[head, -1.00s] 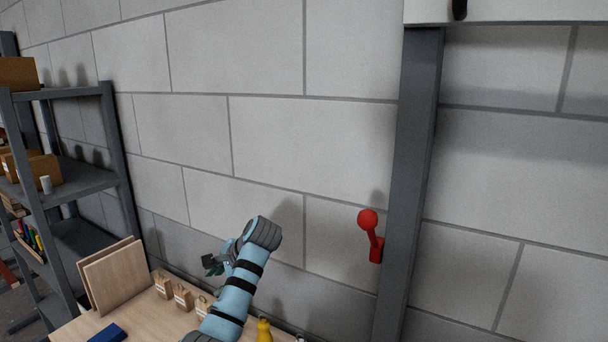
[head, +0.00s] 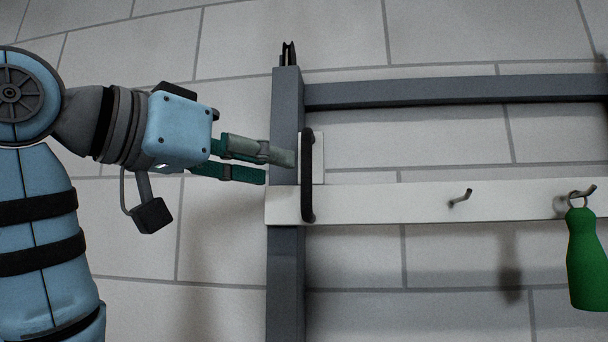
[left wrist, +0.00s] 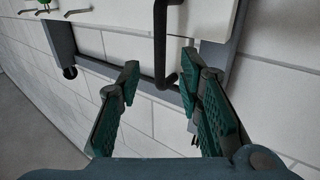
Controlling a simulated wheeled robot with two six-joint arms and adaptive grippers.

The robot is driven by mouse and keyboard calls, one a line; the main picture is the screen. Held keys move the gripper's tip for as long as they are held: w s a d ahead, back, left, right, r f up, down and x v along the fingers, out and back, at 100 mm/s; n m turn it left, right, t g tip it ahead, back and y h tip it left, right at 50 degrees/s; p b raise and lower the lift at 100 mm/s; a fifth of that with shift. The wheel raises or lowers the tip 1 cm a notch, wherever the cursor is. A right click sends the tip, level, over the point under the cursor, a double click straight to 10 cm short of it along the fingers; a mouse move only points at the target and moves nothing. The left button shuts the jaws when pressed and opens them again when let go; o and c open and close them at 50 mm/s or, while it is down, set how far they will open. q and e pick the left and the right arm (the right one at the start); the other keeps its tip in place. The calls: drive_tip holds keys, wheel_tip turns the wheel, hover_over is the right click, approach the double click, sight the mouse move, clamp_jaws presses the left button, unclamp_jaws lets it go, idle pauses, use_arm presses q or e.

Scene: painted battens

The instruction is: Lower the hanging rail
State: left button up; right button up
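The hanging rail (head: 400,204) is a white horizontal board with hooks, set across a grey upright frame. A black bar handle (head: 307,175) stands upright at its left end; the handle also shows in the left wrist view (left wrist: 160,40). My left gripper (head: 280,168) is just left of the handle, its fingers pointing at it. In the left wrist view its fingers (left wrist: 160,68) are apart and empty, with the handle ahead, roughly between the tips. I see no contact. My right gripper is in neither view.
A green bottle-shaped thing (head: 586,258) hangs from a hook at the right of the rail, and another hook (head: 460,198) is bare. The grey upright post (head: 286,285) stands close to my left fingertips. A block wall lies behind.

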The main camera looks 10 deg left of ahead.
sight(303, 172)
use_arm(q)
drive_tip(key=x, duration=0.8)
drive_tip(key=shift+w+d, duration=0.15)
drive_tip(key=shift+d, duration=0.1)
drive_tip(key=shift+a, duration=0.25)
drive_tip(key=shift+c, duration=0.8)
clamp_jaws()
